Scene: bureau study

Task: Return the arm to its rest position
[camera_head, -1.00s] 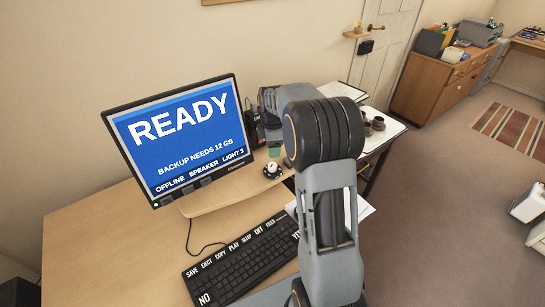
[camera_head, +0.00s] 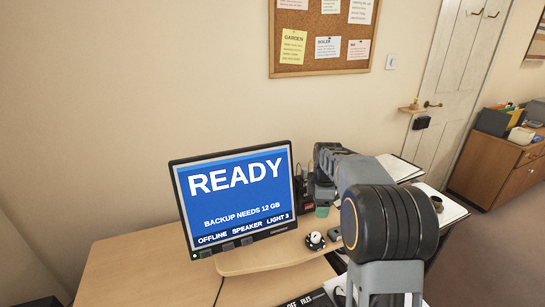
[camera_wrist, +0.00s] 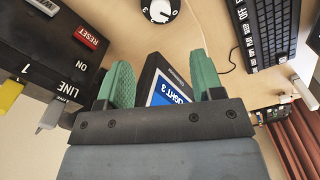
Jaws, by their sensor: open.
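My arm (camera_head: 390,225) reaches over the desk from the lower right in the head view. My gripper (camera_head: 322,204) is at its far end, beside the right edge of the monitor and behind the small dial. In the wrist view the two green fingers of my gripper (camera_wrist: 161,78) stand well apart with nothing held between them. The monitor (camera_head: 236,197) reads READY, and its LIGHT 3 label shows between the fingers in the wrist view. The black-and-white dial (camera_head: 315,240) sits on the raised shelf.
A black box (camera_wrist: 50,62) with a red RESET button (camera_wrist: 88,36) and plugged leads is left of the fingers in the wrist view. The keyboard (camera_wrist: 268,30) lies at upper right there. The corkboard (camera_head: 322,62) hangs on the wall. Open floor (camera_head: 470,265) lies to the right.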

